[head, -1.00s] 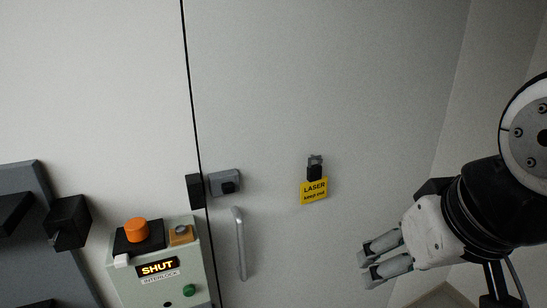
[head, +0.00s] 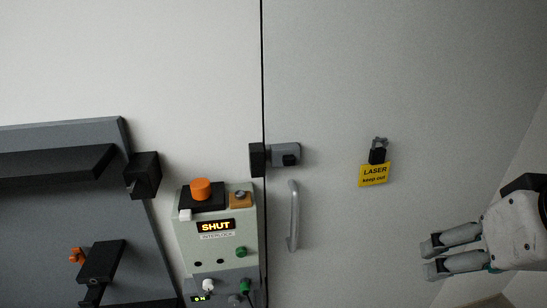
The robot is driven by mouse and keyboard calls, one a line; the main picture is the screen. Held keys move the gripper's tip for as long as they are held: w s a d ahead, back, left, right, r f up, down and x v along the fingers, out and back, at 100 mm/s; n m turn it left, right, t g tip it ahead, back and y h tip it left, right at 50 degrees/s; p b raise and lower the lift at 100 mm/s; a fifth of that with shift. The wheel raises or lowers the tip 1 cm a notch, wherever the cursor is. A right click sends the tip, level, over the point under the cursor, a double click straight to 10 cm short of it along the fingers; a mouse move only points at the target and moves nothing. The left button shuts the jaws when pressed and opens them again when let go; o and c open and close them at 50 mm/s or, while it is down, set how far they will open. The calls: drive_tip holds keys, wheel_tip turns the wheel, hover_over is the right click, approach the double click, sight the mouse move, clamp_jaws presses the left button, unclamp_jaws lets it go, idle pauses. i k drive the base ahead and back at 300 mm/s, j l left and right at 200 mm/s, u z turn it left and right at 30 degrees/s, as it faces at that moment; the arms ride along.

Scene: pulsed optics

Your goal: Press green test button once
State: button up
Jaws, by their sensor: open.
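A pale green interlock box (head: 219,256) with a lit "SHUT" display (head: 215,225) is on the wall left of the door seam. A round green button (head: 241,252) is on its lower right face. A second, smaller green piece (head: 244,286) shows on a grey unit below; I cannot tell exactly what it is. My gripper (head: 430,257) is at the right, well apart from the box, its two fingers pointing left. It is open, with nothing seen between the fingers.
A door handle (head: 293,215) and a latch (head: 287,155) lie between the box and my gripper. A yellow "LASER keep out" tag (head: 373,175) hangs on the door. A dark grey panel with black shelves (head: 60,168) is at the left.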

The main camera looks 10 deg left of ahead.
sight(241, 251)
drive_tip(key=u, duration=0.95)
drive_tip(key=i+j+z, duration=0.15)
drive_tip(key=j, duration=0.2)
drive_tip(key=j+z, duration=0.2)
drive_tip(key=z, duration=0.4)
drive_tip(key=j+z, duration=0.15)
drive_tip(key=z, duration=0.65)
drive_tip(key=k+j, duration=0.2)
drive_tip(key=j, duration=0.15)
drive_tip(key=k+j, duration=0.25)
drive_tip(key=j, duration=0.15)
drive_tip(key=k+j, duration=0.2)
drive_tip(key=j, duration=0.15)
drive_tip(key=k+j, duration=0.2)
drive_tip(key=j, duration=0.15)
